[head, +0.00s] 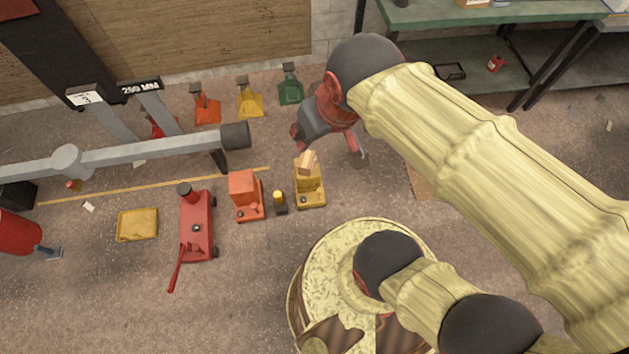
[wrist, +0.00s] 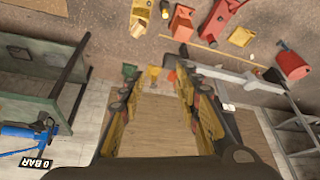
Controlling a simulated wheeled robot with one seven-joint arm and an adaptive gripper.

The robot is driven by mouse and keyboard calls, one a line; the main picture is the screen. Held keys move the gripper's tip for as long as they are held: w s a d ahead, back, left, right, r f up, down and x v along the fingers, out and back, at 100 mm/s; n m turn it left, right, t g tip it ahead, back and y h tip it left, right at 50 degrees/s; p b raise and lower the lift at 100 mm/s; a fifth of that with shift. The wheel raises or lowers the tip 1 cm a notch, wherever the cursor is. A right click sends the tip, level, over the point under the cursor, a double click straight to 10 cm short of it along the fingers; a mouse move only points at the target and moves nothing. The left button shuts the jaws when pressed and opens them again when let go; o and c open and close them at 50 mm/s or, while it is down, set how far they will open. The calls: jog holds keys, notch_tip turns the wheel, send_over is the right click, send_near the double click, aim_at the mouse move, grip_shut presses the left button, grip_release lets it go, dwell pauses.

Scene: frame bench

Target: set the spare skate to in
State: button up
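No part in view is labelled as the spare skate, and I cannot tell which one it is. A yellow block-shaped unit (head: 312,193) with a pale wooden piece on top stands on the floor; it also shows in the wrist view (wrist: 141,12). Left of it stands an orange block-shaped unit (head: 243,187), also in the wrist view (wrist: 182,20). My gripper (head: 323,125) is in the air above and behind the yellow unit in the head view. In the wrist view its fingers (wrist: 162,115) are wide apart with nothing between them.
A small dark jack (head: 280,203) stands between the units. Left are a red floor jack (head: 195,225) and yellow tray (head: 138,224). Behind are orange (head: 205,107), yellow (head: 250,101) and green (head: 290,88) stands. A grey beam (head: 150,152) spans the left; a green bench (head: 455,14) stands back right.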

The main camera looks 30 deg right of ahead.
jog(key=w+d+f+g+b, duration=0.1)
jog(key=w+d+f+g, duration=0.15)
jog(key=f, duration=0.45)
jog(key=w+d+f+m+g, duration=0.1)
jog(key=w+f+g, duration=0.15)
jog(key=f, duration=0.35)
jog(key=w+d+f+g+b, duration=0.1)
jog(key=w+f, duration=0.2)
jog(key=f, duration=0.4)
jog(key=n+b, duration=0.1)
jog(key=n, duration=1.2)
send_over(320, 190)
jog(key=s, duration=0.1)
jog(key=shift+t, duration=0.3)
jog(key=f, duration=5.8)
jog(key=shift+s+a, duration=0.2)
jog(key=shift+a, duration=0.05)
jog(key=shift+w+d+f+n+t, duration=0.1)
jog(key=shift+w+d+n+t, duration=0.15)
jog(key=shift+w+n, duration=0.55)
jog(key=shift+s+f+b, duration=0.15)
jog(key=shift+f+b, duration=1.7)
jog(key=shift+f, duration=2)
jog(key=shift+c, duration=1.2)
